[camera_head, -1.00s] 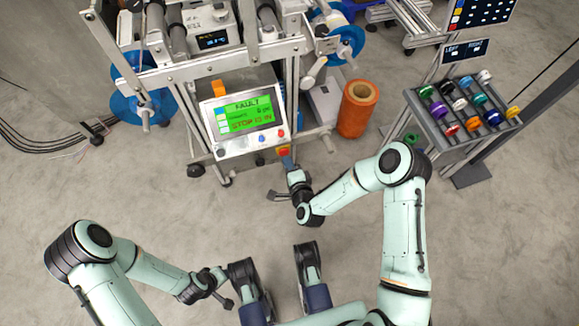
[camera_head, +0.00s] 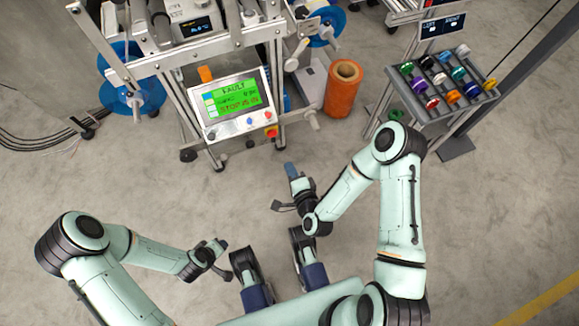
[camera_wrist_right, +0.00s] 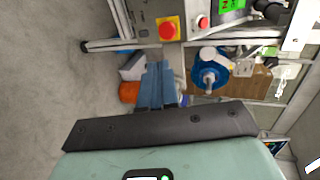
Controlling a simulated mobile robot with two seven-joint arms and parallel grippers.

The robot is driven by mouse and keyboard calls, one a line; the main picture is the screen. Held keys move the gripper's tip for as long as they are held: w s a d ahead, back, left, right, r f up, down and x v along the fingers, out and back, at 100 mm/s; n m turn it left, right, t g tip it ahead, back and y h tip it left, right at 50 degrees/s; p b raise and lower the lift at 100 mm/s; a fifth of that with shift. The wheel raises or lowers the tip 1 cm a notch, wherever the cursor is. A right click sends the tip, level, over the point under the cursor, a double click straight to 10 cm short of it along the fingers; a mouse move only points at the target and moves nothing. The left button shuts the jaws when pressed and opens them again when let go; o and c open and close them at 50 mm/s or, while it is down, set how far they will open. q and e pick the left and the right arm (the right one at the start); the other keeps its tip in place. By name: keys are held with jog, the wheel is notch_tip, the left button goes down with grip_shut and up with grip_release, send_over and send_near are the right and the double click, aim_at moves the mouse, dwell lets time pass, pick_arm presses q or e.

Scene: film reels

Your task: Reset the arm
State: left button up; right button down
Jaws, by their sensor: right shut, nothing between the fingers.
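My right gripper (camera_head: 290,170) is shut and empty, held over the bare floor in front of the machine, below its control panel. In the right wrist view its blue fingers (camera_wrist_right: 158,88) are together with nothing between them. My left gripper (camera_head: 216,250) is at the lower left, over the floor near my base; it is too small and dark to tell whether it is open or shut.
The machine's panel screen (camera_head: 232,102) reads FAULT. A red button (camera_head: 271,131) sits at the panel's lower right corner. An orange spool (camera_head: 343,88) stands right of the machine. A rack (camera_head: 450,115) with several coloured reels stands farther right. The floor around my arms is clear.

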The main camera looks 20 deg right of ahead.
dwell(0.3)
